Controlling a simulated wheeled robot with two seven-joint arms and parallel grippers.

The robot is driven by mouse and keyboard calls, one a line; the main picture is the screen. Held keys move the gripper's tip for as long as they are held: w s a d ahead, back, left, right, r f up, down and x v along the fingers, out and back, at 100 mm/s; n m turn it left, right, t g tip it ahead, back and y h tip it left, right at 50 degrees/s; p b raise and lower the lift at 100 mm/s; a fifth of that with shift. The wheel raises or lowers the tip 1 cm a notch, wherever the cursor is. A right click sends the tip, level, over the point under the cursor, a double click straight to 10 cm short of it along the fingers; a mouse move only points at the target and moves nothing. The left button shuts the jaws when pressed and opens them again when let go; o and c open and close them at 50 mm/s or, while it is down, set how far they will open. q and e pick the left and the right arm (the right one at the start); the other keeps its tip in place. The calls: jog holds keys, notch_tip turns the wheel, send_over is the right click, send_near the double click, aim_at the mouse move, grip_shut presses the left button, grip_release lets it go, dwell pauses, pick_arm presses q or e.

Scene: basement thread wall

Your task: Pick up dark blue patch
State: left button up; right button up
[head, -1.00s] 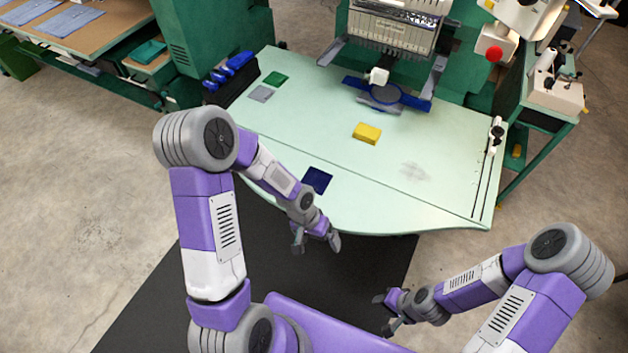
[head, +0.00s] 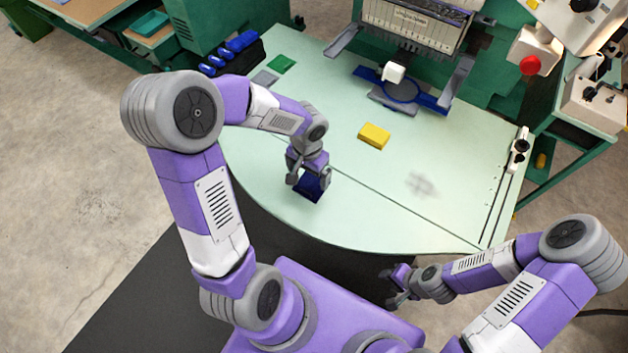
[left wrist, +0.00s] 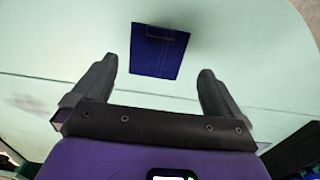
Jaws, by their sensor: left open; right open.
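The dark blue patch (head: 308,188) lies flat on the pale green table (head: 365,215) near its front edge. In the left wrist view the patch (left wrist: 158,55) shows whole, ahead of and between the finger tips. My left gripper (head: 309,182) is over the patch, partly hiding it in the head view; its fingers are apart and empty. It also shows in the left wrist view (left wrist: 155,68). My right gripper (head: 390,286) is open and empty, off the table's front edge at the lower right.
A yellow block (head: 374,136) sits mid-table. A green patch (head: 282,64) and a grey patch (head: 264,78) lie at the back left, beside a dark rack with blue items (head: 230,52). An embroidery machine (head: 415,30) with a blue hoop (head: 402,90) stands at the back.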

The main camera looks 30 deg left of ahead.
aim_at(310, 187)
pick_arm(q)
jog(key=shift+s+f, duration=0.15)
jog(key=shift+f, duration=0.35)
jog(key=f, duration=0.1)
jog(key=f+b, duration=0.1)
jog(key=f, duration=0.1)
jog(key=f+b, duration=0.1)
jog(key=f, duration=0.1)
jog(key=shift+w+d, duration=0.15)
jog(key=shift+w, duration=0.2)
jog(key=shift+r, duration=0.15)
jog(key=c, duration=0.7)
jog(key=shift+r, duration=0.1)
jog(key=shift+c, duration=0.2)
